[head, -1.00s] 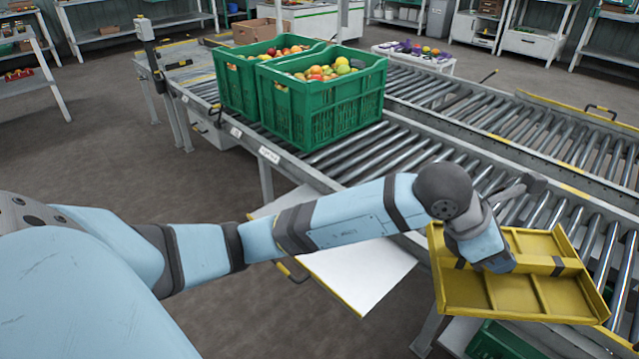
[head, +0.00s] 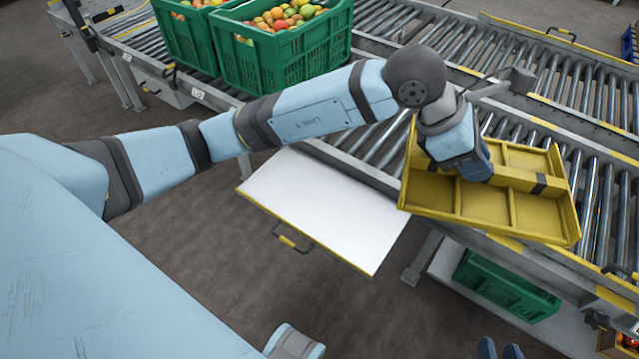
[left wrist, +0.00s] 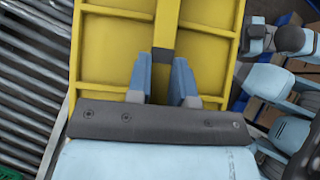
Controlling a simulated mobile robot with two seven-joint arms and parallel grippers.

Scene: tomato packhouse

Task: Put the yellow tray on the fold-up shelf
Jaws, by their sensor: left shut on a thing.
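The yellow tray (head: 484,203) has several compartments and a middle bar with dark bands. It is over the near edge of the roller conveyor; I cannot tell whether it touches the rollers. My left gripper (head: 474,172) is shut on the tray's middle bar. In the left wrist view its blue fingers (left wrist: 162,75) straddle the bar of the tray (left wrist: 112,48). The fold-up shelf (head: 322,208), a white panel with a yellow front edge and handle, stands out from the conveyor's side, empty, left of the tray. My right gripper (head: 499,350) shows only its fingertips, apart and empty, at the bottom edge.
Two green crates of tomatoes (head: 285,55) stand on the conveyor (head: 365,150) at the back left. Another green crate (head: 505,287) is low under the conveyor, below the tray. Grey floor (head: 225,260) is open in front of the shelf.

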